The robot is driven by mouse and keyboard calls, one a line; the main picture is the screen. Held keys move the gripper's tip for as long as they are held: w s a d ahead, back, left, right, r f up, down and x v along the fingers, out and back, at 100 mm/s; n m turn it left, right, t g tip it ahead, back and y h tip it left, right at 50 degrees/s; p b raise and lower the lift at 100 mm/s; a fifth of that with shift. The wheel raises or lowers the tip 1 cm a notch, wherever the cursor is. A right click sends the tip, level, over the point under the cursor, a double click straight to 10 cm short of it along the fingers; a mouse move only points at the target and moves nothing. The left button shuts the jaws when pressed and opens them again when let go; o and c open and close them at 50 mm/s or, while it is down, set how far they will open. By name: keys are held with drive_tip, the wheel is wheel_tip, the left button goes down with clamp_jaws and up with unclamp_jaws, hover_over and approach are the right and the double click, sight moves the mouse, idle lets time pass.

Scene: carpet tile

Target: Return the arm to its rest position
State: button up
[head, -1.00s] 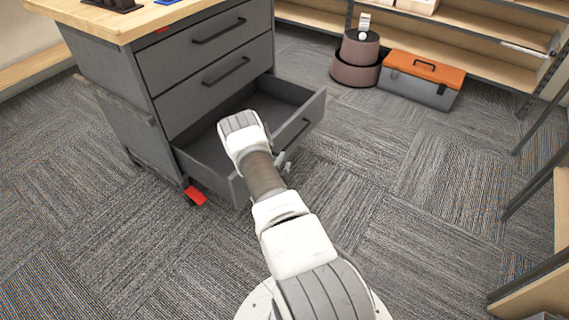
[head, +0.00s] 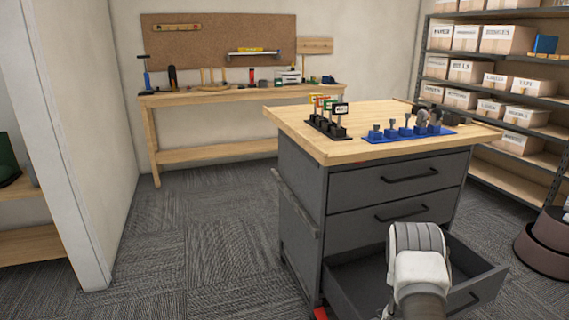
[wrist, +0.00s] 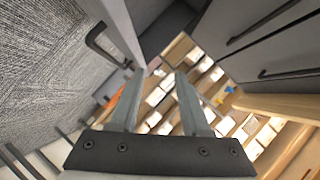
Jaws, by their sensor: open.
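My arm (head: 418,270) reaches up from the bottom of the head view, in front of the grey drawer cabinet (head: 300,215). The cabinet's bottom drawer (head: 480,288) is pulled open, and my arm covers part of it. My gripper's fingers are hidden in the head view. In the wrist view my gripper (wrist: 159,74) shows two fingers spread apart with nothing between them. The open drawer's front with its handle (wrist: 98,38) is at the upper left there, beyond the fingers. Whether the gripper touches the drawer cannot be told.
The cabinet's wooden top (head: 370,150) holds a blue tool mat (head: 400,138) and a black rack (head: 325,128). A workbench (head: 235,95) stands at the back wall. Shelves with boxes (head: 505,40) stand at the right. Carpet (head: 190,260) left of the cabinet is clear.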

drive_tip(key=w+a+r+n+y, duration=0.1)
drive_tip(key=a+r+n+y, duration=0.2)
drive_tip(key=a+r, duration=0.7)
drive_tip(key=w+a+r+n+y, duration=0.1)
drive_tip(key=a+r+n+y, duration=0.3)
drive_tip(key=r, duration=0.9)
drive_tip(key=s+a+r+n+y, duration=0.2)
drive_tip(key=s+a+r+n, duration=0.3)
drive_tip(key=s+a+r, duration=0.55)
drive_tip(key=s+a+r+n+g, duration=0.1)
drive_tip(key=s+a+r+n, duration=0.15)
drive_tip(key=s, duration=0.65)
drive_tip(key=s+a+r+n+g+y, duration=0.1)
drive_tip(key=s+a+n+g, duration=0.15)
drive_tip(key=s, duration=0.65)
drive_tip(key=s+a+r+n, duration=0.1)
drive_tip(key=s+a+n, duration=0.15)
drive_tip(key=s, duration=0.55)
wheel_tip(320, 180, up, 26)
drive_tip(key=p, duration=2.6)
drive_tip(key=shift+s+d+r+n+p, duration=0.2)
drive_tip(key=shift+d+n+p, duration=0.1)
drive_tip(key=shift+d+n, duration=0.15)
